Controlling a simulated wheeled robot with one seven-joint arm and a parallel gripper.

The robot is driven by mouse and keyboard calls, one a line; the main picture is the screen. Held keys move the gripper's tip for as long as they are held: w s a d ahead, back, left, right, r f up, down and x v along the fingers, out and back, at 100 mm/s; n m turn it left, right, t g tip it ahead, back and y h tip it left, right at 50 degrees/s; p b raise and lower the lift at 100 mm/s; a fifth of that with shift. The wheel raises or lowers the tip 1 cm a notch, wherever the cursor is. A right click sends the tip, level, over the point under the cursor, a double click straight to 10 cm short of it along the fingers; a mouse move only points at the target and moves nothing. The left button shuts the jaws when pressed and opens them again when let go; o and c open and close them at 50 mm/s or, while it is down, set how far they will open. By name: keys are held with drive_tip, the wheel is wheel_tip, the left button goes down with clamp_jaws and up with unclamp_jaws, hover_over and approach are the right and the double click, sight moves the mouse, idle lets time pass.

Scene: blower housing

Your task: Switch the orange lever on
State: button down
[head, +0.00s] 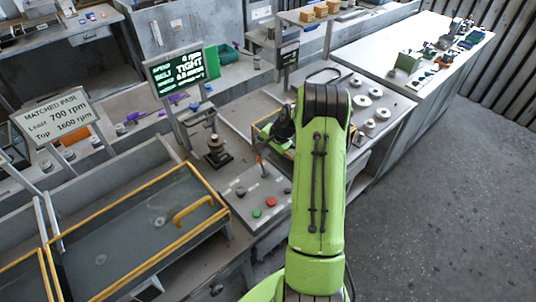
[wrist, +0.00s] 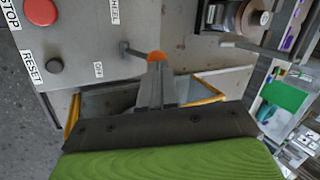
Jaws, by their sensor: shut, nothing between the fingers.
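The orange lever (wrist: 156,56) shows in the wrist view as an orange knob on a dark rod, which runs left to a pivot on the grey panel. In the head view the orange lever (head: 259,159) stands up from the panel, left of my green arm. My gripper (wrist: 156,80) is shut and empty, its fingertips right at the knob in the wrist view; I cannot tell whether they touch it. The OFF label (wrist: 98,69) is on the panel near the lever. In the head view my arm hides the fingertips.
The panel also holds a red STOP button (wrist: 40,11) and a dark RESET button (wrist: 54,66). A yellow-edged tray (head: 140,234) lies left of the panel. A dark post-like fixture (head: 217,150) stands behind it. Open floor (head: 450,200) is at right.

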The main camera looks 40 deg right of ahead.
drive_tip(key=shift+s+r+p, duration=0.1)
drive_tip(key=shift+r+p, duration=0.45)
drive_tip(key=shift+r, duration=0.3)
drive_tip(key=shift+r, duration=0.1)
wheel_tip(320, 180, up, 12)
drive_tip(key=d+p, duration=0.1)
drive_tip(key=d, duration=0.1)
drive_tip(key=shift+s+d+r, duration=0.15)
drive_tip(key=shift+s+d, duration=0.05)
drive_tip(key=shift+d, duration=0.05)
